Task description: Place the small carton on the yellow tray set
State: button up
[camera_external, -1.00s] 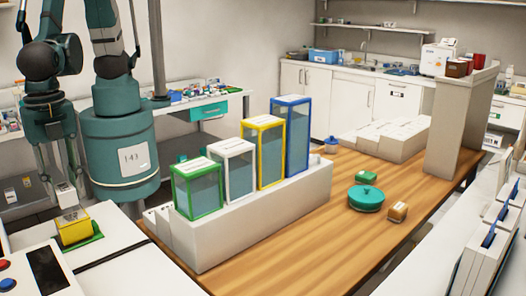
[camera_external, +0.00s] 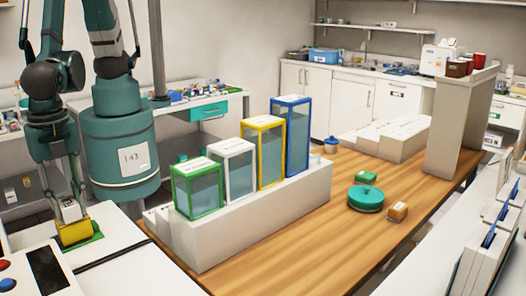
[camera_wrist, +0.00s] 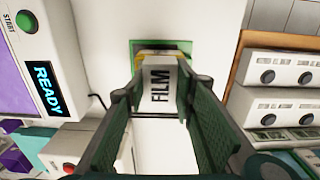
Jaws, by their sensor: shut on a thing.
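My gripper (camera_external: 69,203) is shut on the small white carton (camera_external: 71,212), which is marked FILM in the wrist view (camera_wrist: 160,84). The yellow tray set (camera_external: 75,234) sits on a green base on the white surface at the lower left of the external view. The carton's lower end meets the top of the yellow tray in the picture. I cannot tell whether it touches. In the wrist view the carton hides most of the tray, and only a yellow edge (camera_wrist: 146,54) and green border show behind it.
A device with a READY screen (camera_wrist: 45,85) stands to the left in the wrist view, and white boxes with dark knobs (camera_wrist: 285,65) to the right. A stepped block (camera_external: 245,225) carries colour-framed glass containers. The white surface around the tray is mostly clear.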

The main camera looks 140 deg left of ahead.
aim_at(68, 202)
jog(key=shift+f, duration=0.15)
jog(key=o, duration=0.8)
jog(key=shift+r, duration=0.2)
jog(key=shift+r, duration=5.95)
